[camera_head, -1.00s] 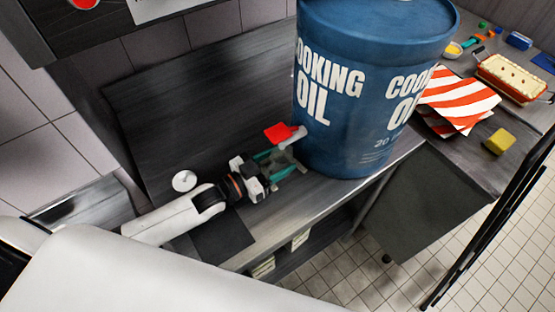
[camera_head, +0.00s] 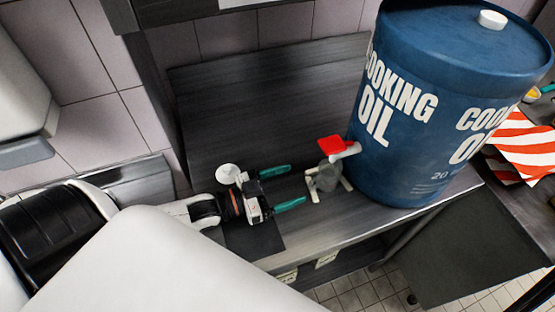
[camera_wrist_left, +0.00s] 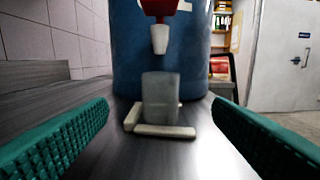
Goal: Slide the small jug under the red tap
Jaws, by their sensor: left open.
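The small jug (camera_head: 325,178) is a grey, see-through vessel standing upright on the counter, close to the blue drum. It also shows in the left wrist view (camera_wrist_left: 160,90), in line below the spout. The red tap (camera_head: 331,144) has a red handle and a white spout and sits low on the drum; its spout (camera_wrist_left: 160,40) hangs above the jug. My left gripper (camera_head: 281,188) is open and empty, its teal fingers pointing at the jug with a gap between. My right gripper is not in view.
The blue cooking oil drum (camera_head: 405,150) stands at the right end of the dark counter (camera_head: 250,105). A pale low corner bracket (camera_wrist_left: 165,131) lies against the jug's foot. A white round piece (camera_head: 228,173) is beside my gripper. A dark mat (camera_head: 254,240) lies near the front edge.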

